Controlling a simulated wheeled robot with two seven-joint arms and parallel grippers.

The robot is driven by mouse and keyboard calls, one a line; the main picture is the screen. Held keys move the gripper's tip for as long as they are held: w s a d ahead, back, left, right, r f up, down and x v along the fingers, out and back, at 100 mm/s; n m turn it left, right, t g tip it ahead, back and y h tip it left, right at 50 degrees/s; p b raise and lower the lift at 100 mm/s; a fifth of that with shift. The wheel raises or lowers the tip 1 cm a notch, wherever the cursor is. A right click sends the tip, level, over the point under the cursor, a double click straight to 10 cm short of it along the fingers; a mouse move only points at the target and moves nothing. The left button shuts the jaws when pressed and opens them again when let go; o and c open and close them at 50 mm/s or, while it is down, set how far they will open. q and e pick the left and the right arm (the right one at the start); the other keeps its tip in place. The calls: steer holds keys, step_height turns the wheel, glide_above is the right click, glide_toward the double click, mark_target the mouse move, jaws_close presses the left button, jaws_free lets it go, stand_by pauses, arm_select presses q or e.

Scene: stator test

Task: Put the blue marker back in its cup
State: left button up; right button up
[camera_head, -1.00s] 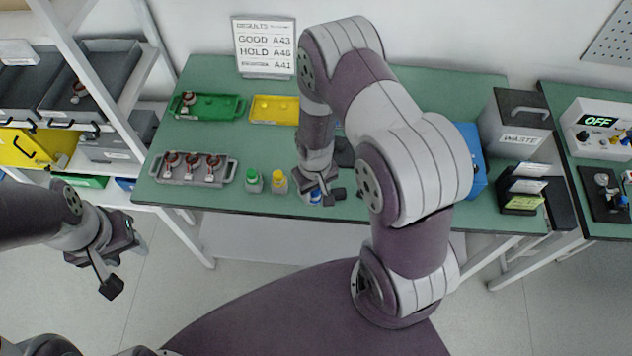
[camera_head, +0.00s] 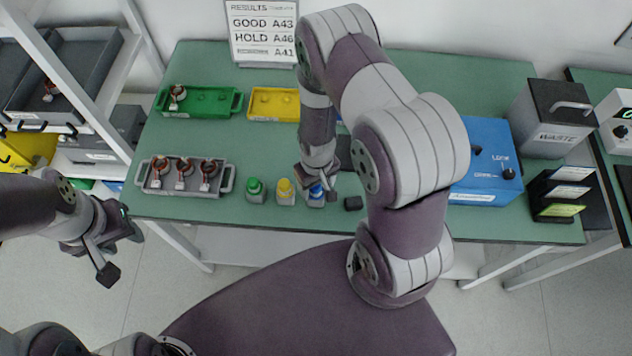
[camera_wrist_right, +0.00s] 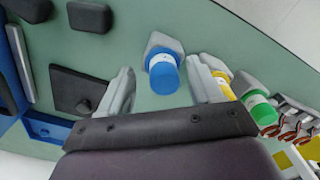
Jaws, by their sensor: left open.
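The blue marker (camera_head: 316,197) is at the front of the green bench, right of the yellow marker (camera_head: 285,189) and green marker (camera_head: 255,188). In the right wrist view the blue marker (camera_wrist_right: 164,77) shows its blue cap, with a small grey cup (camera_wrist_right: 160,42) around its base. My right gripper (camera_head: 320,188) is over it. In the wrist view its two fingers (camera_wrist_right: 163,85) are spread on either side of the blue cap, apart from it. My left gripper (camera_head: 122,250) is open and empty, off the bench's left front edge.
A grey tray (camera_head: 226,180) with several copper-wound parts is left of the markers. Green (camera_head: 237,103) and yellow (camera_head: 263,117) trays lie behind. A blue box (camera_head: 487,150) stands further right.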

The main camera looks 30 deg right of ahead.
steer(key=shift+s+a+r, duration=0.2)
steer(key=shift+s, duration=0.05)
steer(key=shift+w+r, duration=0.1)
steer(key=shift+r, duration=0.05)
arm_select(q)
steer(key=f+b, duration=0.2)
steer(key=shift+s+a+f+b, duration=0.2)
steer(key=shift+f+b, duration=0.1)
steer(key=shift+b, duration=0.05)
arm_select(e)
steer(key=s+a+r, duration=0.1)
steer(key=s+r, duration=0.1)
steer(key=r, duration=0.7)
steer(key=s+a+r+t, duration=0.1)
steer(key=s+r, duration=0.1)
steer(key=r, duration=0.8)
steer(key=shift+a+r, duration=0.2)
steer(key=shift+r, duration=0.05)
